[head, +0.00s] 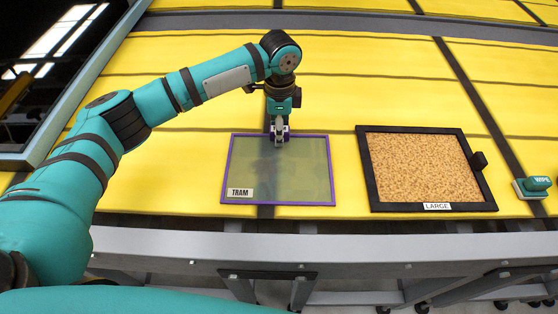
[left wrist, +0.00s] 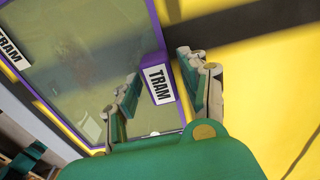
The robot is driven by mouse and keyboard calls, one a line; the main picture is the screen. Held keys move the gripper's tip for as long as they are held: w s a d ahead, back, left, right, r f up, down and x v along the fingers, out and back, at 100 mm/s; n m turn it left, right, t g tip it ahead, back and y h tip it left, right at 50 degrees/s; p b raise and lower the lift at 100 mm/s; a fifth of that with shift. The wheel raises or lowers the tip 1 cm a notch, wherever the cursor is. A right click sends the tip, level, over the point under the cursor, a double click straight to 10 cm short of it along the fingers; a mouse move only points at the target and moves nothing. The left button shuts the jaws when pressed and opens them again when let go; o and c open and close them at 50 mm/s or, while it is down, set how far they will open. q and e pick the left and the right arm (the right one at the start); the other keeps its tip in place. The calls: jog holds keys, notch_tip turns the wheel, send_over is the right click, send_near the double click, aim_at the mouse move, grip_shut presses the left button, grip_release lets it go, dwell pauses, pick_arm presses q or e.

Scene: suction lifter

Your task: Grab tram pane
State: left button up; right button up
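The tram pane (head: 285,180) lies flat on the yellow table, a greyish translucent sheet in a thin purple frame with a TRAM label at its near left corner. It also shows in the left wrist view (left wrist: 85,60), with a purple handle block (left wrist: 157,70) labelled TRAM at its edge. My left gripper (head: 280,138) is at the pane's far edge, pointing down. In the left wrist view the open fingers of my left gripper (left wrist: 158,92) stand on either side of the handle, with gaps visible. Whether the fingertips reach below its top is unclear. My right gripper is out of view.
A black-framed tan panel (head: 420,168) labelled LARGE with a black side handle lies right of the pane, a gap between them. A teal WIPE block (head: 533,187) sits at the far right. The yellow table (head: 390,95) is bare behind. A grey rail (head: 400,247) runs along the front.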

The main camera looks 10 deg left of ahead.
pick_arm(q)
grip_shut()
jog(key=shift+r, duration=0.15)
